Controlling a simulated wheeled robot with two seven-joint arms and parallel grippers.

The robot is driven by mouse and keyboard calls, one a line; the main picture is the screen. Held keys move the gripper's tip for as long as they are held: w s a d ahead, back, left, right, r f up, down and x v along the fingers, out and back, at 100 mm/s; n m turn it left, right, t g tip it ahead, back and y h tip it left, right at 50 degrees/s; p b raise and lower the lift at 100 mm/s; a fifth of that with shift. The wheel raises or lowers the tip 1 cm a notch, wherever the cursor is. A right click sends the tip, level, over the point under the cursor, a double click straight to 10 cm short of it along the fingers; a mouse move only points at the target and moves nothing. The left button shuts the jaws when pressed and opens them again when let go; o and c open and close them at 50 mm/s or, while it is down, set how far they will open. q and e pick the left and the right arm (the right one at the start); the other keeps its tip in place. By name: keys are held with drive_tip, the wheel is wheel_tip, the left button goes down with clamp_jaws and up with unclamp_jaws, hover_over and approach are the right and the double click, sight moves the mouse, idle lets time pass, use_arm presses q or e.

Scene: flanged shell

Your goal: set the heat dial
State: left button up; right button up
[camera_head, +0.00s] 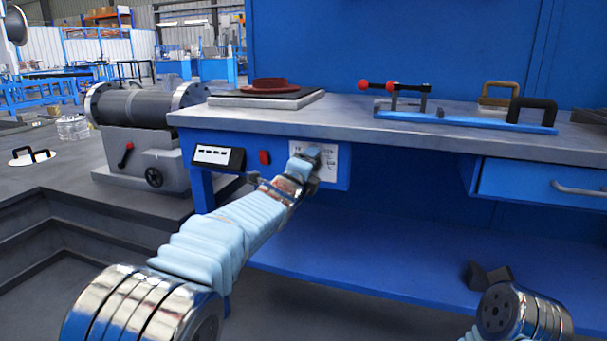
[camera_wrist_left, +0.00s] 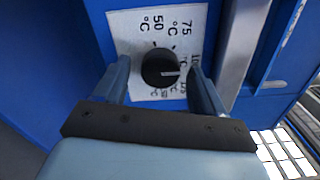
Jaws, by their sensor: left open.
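The heat dial (camera_wrist_left: 160,68) is a round black knob with a white pointer line, on a white scale plate (camera_wrist_left: 126,22) marked 50 °C and 75 °C along the top. The pointer line points to the right in the left wrist view. Further marks at the right and below are partly hidden by a finger and the knob. My left gripper (camera_wrist_left: 165,85) is open, with one finger on each side of the dial; I cannot tell whether they touch it. In the head view my left gripper (camera_head: 312,156) covers the dial and part of the scale plate (camera_head: 328,160).
The panel is under the workbench (camera_head: 350,115) edge. A red button (camera_head: 264,157) and a black box with a white display (camera_head: 212,155) sit left of the dial. A toggle clamp fixture (camera_head: 470,119) stands on the bench, with a drawer (camera_head: 540,185) below at right.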

use_arm(q)
drive_tip(key=v, duration=1.3)
drive_tip(key=shift+s+b, duration=0.2)
drive_tip(key=shift+b, duration=0.25)
